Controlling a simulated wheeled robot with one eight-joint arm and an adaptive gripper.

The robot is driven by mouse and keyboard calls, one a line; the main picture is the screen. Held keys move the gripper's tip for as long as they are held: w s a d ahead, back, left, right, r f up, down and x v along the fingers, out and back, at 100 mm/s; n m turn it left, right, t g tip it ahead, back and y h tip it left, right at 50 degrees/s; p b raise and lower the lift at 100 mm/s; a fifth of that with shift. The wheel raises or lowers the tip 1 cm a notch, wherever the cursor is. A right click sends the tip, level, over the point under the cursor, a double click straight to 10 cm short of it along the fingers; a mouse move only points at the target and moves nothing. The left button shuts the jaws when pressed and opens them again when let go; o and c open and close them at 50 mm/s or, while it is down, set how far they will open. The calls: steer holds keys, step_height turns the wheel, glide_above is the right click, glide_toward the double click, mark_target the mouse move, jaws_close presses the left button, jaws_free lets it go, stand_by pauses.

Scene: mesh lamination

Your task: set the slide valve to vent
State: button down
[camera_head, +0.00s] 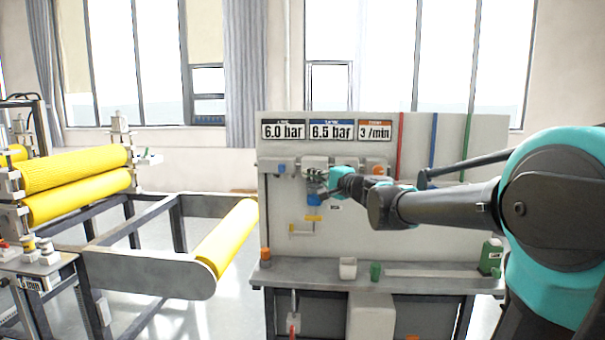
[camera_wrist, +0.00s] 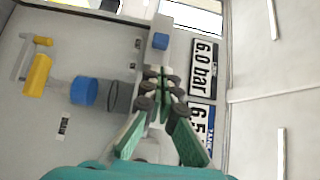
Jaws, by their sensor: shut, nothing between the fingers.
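The slide valve cannot be picked out for certain. A yellow fitting (camera_head: 313,218) with a small yellow lever-like piece (camera_head: 300,230) sits low on the grey panel (camera_head: 360,235). They also show in the wrist view as the yellow fitting (camera_wrist: 37,75) and the yellow piece (camera_wrist: 42,41). A blue cylinder (camera_head: 314,200) is above the fitting and shows large in the wrist view (camera_wrist: 84,91), beside a dark grey ring (camera_wrist: 118,97). My gripper (camera_wrist: 164,80) is shut and empty. It is at the row of units above the blue cylinder; whether it touches them I cannot tell.
A small blue part (camera_head: 281,169) and an orange part (camera_head: 378,170) are on the same row. Signs (camera_head: 331,131) are above. A shelf (camera_head: 330,268) below carries a white cup (camera_head: 347,267), a green cup (camera_head: 375,271) and a green bottle (camera_head: 491,256). Yellow rollers (camera_head: 75,190) stand left.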

mark_target(282, 168)
steer(key=x, duration=0.9)
steer(key=a, duration=0.6)
steer(key=shift+a, duration=0.3)
steer(key=shift+w, duration=0.1)
